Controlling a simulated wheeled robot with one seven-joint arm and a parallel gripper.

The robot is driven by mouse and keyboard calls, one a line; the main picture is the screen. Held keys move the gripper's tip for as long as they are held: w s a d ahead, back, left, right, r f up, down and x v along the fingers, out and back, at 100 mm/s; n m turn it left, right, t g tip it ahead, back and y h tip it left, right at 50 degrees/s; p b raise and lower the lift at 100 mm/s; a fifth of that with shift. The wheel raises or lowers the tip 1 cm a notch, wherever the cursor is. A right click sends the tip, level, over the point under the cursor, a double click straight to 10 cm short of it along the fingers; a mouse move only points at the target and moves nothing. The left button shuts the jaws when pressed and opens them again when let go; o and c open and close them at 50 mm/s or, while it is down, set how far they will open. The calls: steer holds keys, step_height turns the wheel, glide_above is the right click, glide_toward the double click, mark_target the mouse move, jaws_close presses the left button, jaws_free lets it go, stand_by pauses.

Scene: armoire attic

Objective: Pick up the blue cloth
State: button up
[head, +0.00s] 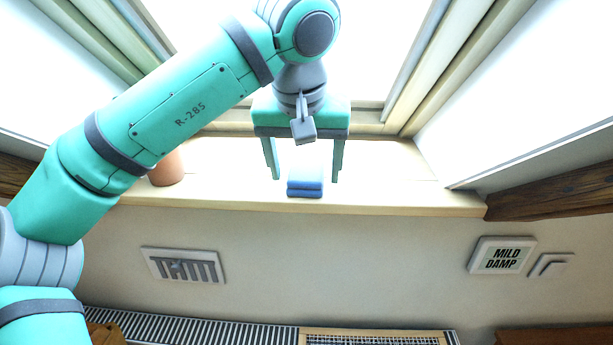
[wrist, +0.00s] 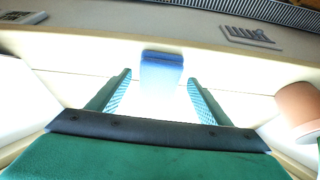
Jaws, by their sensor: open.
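The blue cloth (head: 305,183) lies folded in a small stack at the front edge of the pale window sill (head: 400,190). In the wrist view the cloth (wrist: 162,68) shows ahead of my fingers, centred between them. My gripper (head: 306,172) points down over the sill with its two fingers apart, one on each side of the cloth's line. In the wrist view my gripper (wrist: 160,85) is open with nothing between the fingertips. The cloth appears just beyond the tips; I cannot tell the exact gap.
A terracotta pot (head: 167,168) stands on the sill to the left, also at right in the wrist view (wrist: 299,108). Slanted window frames (head: 437,70) flank the sill. Below the edge are a wall vent (head: 183,266), a "MILD DAMP" sign (head: 502,255) and a radiator (head: 200,328).

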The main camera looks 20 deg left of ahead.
mark_target(307, 167)
steer(key=shift+w+f, duration=0.15)
steer(key=shift+f, duration=0.1)
steer(key=c, duration=1.1)
steer(key=shift+c, duration=0.2)
steer(key=shift+r, duration=0.1)
steer(key=shift+r, duration=1.65)
steer(key=s+d, duration=0.2)
steer(key=s, duration=0.6)
steer(key=s+d, duration=0.2)
steer(key=s, duration=0.7)
steer(key=shift+s+d, duration=0.25)
